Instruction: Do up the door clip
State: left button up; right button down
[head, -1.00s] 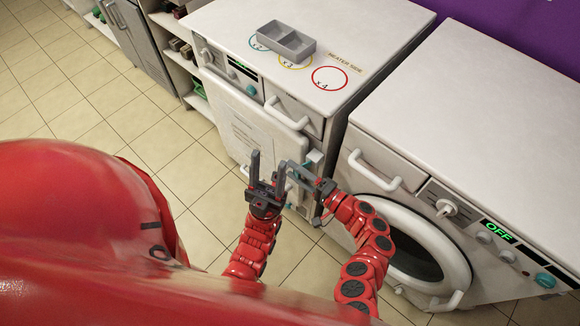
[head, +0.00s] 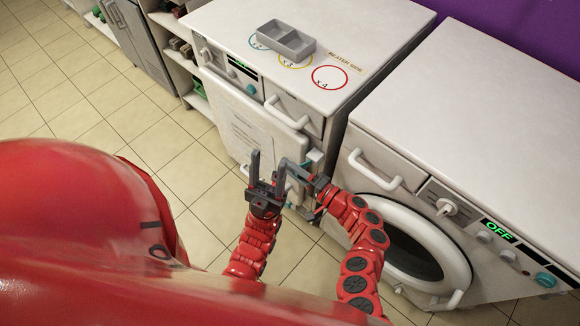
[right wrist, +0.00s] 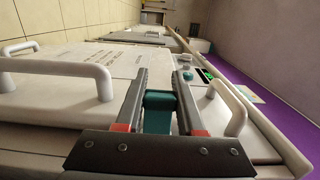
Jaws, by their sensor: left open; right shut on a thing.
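The white door panel (head: 255,122) with a printed sheet is on the front of the left machine. A teal clip (right wrist: 158,112) is at its side edge and sits between the fingers of my right gripper (right wrist: 161,84), which is shut on it. In the head view the right gripper (head: 294,168) is at the panel's right edge and partly hides the clip, so its exact position is unclear. My left gripper (head: 267,170) is open and empty, pointing up in front of the panel, just left of the right gripper.
A grey two-part tray (head: 287,45) lies on the left machine's top near coloured circles. A white handle (head: 287,113) juts out above the panel. The right machine (head: 480,110) with a round door stands close to my right arm. Tiled floor (head: 150,130) is clear at left.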

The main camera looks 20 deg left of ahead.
jog(key=shift+w+f+m+t, duration=0.1)
jog(key=shift+m+t, duration=0.2)
jog(key=shift+t, duration=0.2)
jog(key=shift+w+a+m+t+h+b, duration=0.2)
jog(key=shift+w+m+t+h+b, duration=0.25)
jog(key=shift+m+t+h+b, duration=0.65)
jog(key=shift+w+a+m+t+h+b, duration=0.2)
jog(key=shift+w+m+t+h+b, duration=0.2)
jog(key=shift+m+t+h+b, duration=0.65)
jog(key=shift+w+a+m+t+h+b, duration=0.2)
jog(key=shift+w+m+t+h+b, duration=0.45)
jog(key=shift+t+b, duration=0.75)
jog(key=shift+s, duration=0.15)
jog(key=c, duration=0.5)
grip_release()
